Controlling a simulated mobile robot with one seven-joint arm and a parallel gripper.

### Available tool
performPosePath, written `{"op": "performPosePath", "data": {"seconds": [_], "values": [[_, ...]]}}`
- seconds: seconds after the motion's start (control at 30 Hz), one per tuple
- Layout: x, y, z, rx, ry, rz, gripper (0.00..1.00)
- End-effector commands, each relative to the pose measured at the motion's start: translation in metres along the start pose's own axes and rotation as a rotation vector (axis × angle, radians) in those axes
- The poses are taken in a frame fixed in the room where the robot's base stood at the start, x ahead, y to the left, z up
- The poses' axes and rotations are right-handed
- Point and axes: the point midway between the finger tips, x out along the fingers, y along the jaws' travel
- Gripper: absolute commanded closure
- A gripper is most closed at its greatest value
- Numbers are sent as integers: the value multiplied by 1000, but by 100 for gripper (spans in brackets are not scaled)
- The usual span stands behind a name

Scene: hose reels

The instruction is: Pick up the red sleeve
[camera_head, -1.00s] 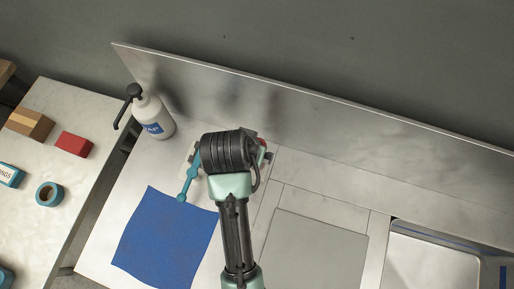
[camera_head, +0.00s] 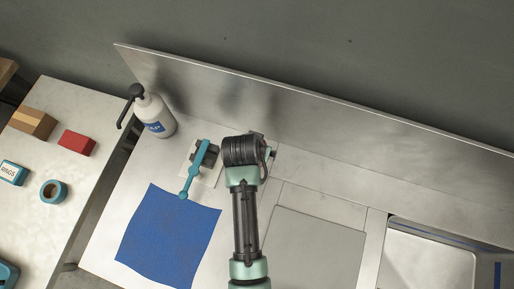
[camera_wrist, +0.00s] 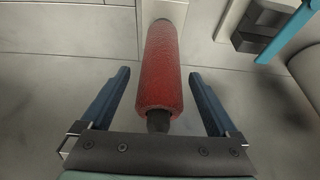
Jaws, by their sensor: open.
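The red sleeve (camera_wrist: 160,70) shows in the wrist view as a rough red cylinder around a dark core. Its far end meets a pale upright part. My gripper (camera_wrist: 159,74) is open, with one blue finger on each side of the sleeve and visible gaps between fingers and sleeve. In the head view my arm hides the gripper and most of that spot, so the sleeve cannot be made out there.
A teal lever (camera_head: 195,170) on a pale plate is just left of my arm. A blue cloth (camera_head: 167,238), a soap bottle (camera_head: 154,115) and a sink (camera_head: 428,262) share the counter. A side table at left holds a red block (camera_head: 76,142) and a tape roll (camera_head: 53,191).

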Motion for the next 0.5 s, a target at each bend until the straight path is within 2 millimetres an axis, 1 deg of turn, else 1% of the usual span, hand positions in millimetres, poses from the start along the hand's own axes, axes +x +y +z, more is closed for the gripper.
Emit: {"op": "performPosePath", "data": {"seconds": [0.07,0.1,0.17,0.2,0.37,0.5], "values": [[0,0,0,0,0,0,7],[0,0,0,0,0,0,14],[0,0,0,0,0,0,25],[0,0,0,0,0,0,32],[0,0,0,0,0,0,61],[0,0,0,0,0,0,86]]}}
